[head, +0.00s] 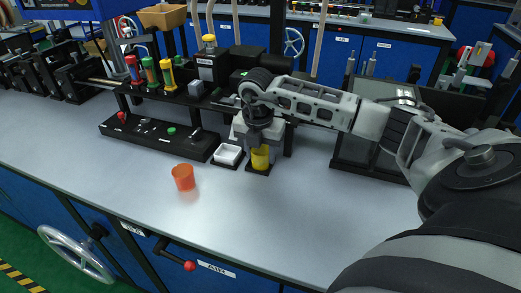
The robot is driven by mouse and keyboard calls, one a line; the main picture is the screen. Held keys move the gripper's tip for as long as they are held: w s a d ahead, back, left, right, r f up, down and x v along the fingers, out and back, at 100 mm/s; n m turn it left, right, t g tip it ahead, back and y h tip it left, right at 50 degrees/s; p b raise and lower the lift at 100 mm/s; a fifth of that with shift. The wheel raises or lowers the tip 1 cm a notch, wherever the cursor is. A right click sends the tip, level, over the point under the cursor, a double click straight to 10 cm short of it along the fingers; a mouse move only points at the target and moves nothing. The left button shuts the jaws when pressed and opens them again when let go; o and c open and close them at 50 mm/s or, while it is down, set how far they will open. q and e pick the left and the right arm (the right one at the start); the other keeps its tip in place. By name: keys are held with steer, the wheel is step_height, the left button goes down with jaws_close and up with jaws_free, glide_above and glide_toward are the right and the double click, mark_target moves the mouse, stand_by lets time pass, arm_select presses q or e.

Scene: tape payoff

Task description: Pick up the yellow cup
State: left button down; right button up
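The yellow cup (260,158) stands upright on a small black square pad (257,171) on the grey bench. My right gripper (262,150) points down directly over the cup, and its grey fingers come down at the cup's rim. The upper part of the cup is partly hidden by the gripper. I cannot tell whether the fingers touch the cup or are closed on it. My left gripper is not in view.
An orange cup (183,177) stands on the bench at the front left. A white square dish (228,154) sits just left of the yellow cup. A black panel (160,136) and upright coloured tools (150,70) are farther left. The front bench right of centre is clear.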

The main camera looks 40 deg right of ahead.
steer(key=shift+c, duration=0.7)
steer(key=shift+r, duration=0.15)
